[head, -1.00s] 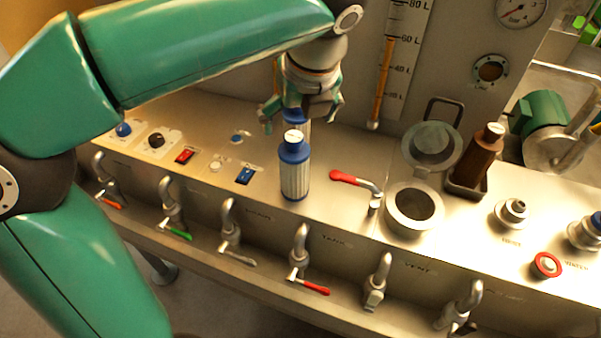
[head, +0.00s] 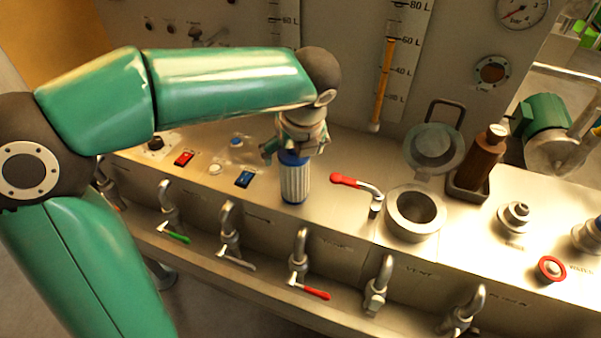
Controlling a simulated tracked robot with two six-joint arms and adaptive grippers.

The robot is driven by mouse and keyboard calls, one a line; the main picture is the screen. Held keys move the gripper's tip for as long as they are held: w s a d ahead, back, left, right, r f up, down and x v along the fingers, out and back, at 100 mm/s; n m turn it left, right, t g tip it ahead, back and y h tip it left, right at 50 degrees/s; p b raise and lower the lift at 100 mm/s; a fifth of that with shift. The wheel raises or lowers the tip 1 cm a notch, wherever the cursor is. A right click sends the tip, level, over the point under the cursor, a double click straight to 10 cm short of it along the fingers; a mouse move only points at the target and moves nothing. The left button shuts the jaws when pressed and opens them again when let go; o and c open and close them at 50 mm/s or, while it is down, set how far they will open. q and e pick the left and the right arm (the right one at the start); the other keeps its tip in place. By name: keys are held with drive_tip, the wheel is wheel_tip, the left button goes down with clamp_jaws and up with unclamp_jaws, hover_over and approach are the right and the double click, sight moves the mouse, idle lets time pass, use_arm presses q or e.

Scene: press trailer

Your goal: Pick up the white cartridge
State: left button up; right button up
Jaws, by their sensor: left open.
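The white cartridge (head: 295,183), a ribbed upright cylinder with a blue cap, stands on the steel counter. My left gripper (head: 295,150) is open, pointing down right over the cartridge's top, with its fingers around or just in front of the blue cap. I cannot tell whether the fingers touch it. The gripper hides the top of the cap. My right gripper is not in view.
Several taps line the counter front.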

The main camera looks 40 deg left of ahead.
use_arm(q)
drive_tip(key=shift+c, duration=0.2)
drive_tip(key=c, duration=1.3)
drive_tip(key=shift+c, duration=0.5)
drive_tip(key=shift+r, duration=0.15)
